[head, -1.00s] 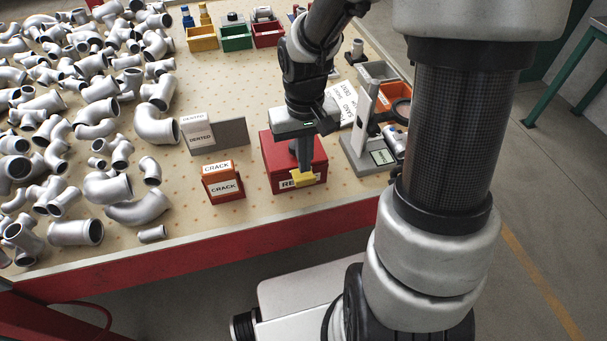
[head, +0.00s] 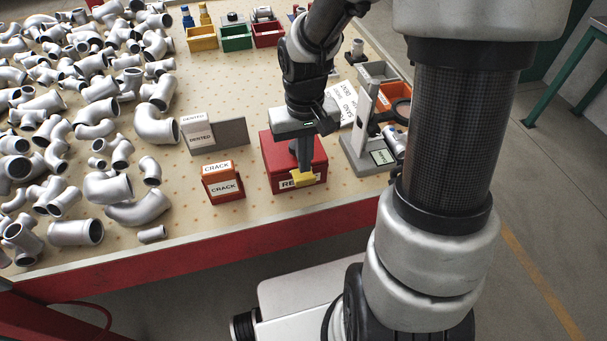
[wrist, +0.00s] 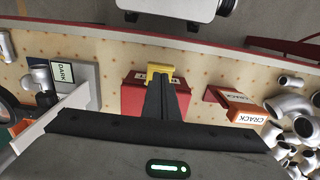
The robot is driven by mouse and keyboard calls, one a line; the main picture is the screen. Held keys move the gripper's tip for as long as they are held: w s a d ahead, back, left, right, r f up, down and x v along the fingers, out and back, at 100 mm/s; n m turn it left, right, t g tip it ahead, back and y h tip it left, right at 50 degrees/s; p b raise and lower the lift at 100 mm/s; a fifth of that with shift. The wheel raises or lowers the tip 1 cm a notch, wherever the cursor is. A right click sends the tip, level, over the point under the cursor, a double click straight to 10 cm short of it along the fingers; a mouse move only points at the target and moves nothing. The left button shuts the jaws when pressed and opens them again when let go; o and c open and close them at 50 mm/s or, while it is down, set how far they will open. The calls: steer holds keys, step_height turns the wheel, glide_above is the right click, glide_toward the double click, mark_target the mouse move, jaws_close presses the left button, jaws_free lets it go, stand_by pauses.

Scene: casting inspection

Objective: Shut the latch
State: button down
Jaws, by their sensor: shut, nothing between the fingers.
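A red box (head: 281,160) with a white label starting "RE" stands near the table's front edge, its lid down. A yellow latch (head: 304,179) sits at its front edge beside the label; it also shows in the wrist view (wrist: 160,70). My gripper (head: 303,168) points down over the front of the box, fingers together and empty. In the wrist view my gripper (wrist: 164,80) has its fingertips right at the latch, apparently touching it. The fingers hide part of the box and latch, so I cannot tell whether the latch is fully down.
A red "CRACK" holder (head: 223,183) stands just left of the box, and a grey "DENTED" divider (head: 218,137) is behind it. A grey stand (head: 362,143) with a "DARK" display is close on the right. Several pipe castings (head: 76,232) cover the left side.

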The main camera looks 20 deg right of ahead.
mark_target(303, 176)
steer(key=shift+f, duration=0.1)
steer(key=shift+f+b, duration=2.8)
steer(key=shift+f, duration=0.7)
steer(key=shift+w, duration=0.25)
steer(key=shift+w+r, duration=0.1)
steer(key=shift+w, duration=0.35)
steer(key=shift+s, duration=1.55)
steer(key=shift+r+p, duration=3.55)
steer(key=shift+r, duration=0.45)
